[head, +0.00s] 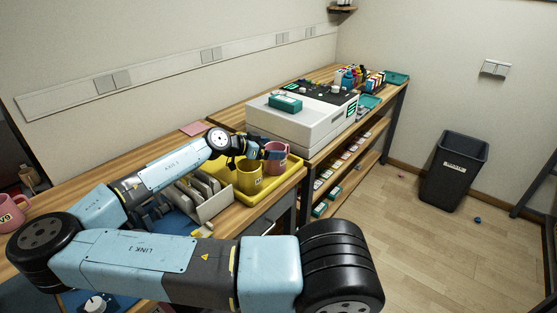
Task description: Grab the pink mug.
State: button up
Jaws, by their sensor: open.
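A pink mug (281,161) stands at the back right of the yellow tray (229,191), just past my gripper. My gripper (266,154) is open at the near left side of this mug and overlaps part of it in the head view. I cannot tell whether the fingers touch it or stand around it. A yellow mug (250,181) stands in the same tray, in front of and below my gripper. Another pink mug (10,217) with dark lettering stands at the far left edge of the view, partly cut off.
A white machine (300,124) stands on the bench behind the tray, with a green box (285,104) on top. A grey rack (213,203) stands left of the tray. Bottles (352,77) and a teal tray (396,78) are farther back. A black bin (454,172) stands on the floor.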

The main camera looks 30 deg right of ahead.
jog(key=shift+x, duration=1.2)
jog(key=shift+c, duration=0.3)
jog(key=c, duration=1.4)
jog(key=shift+c, duration=0.2)
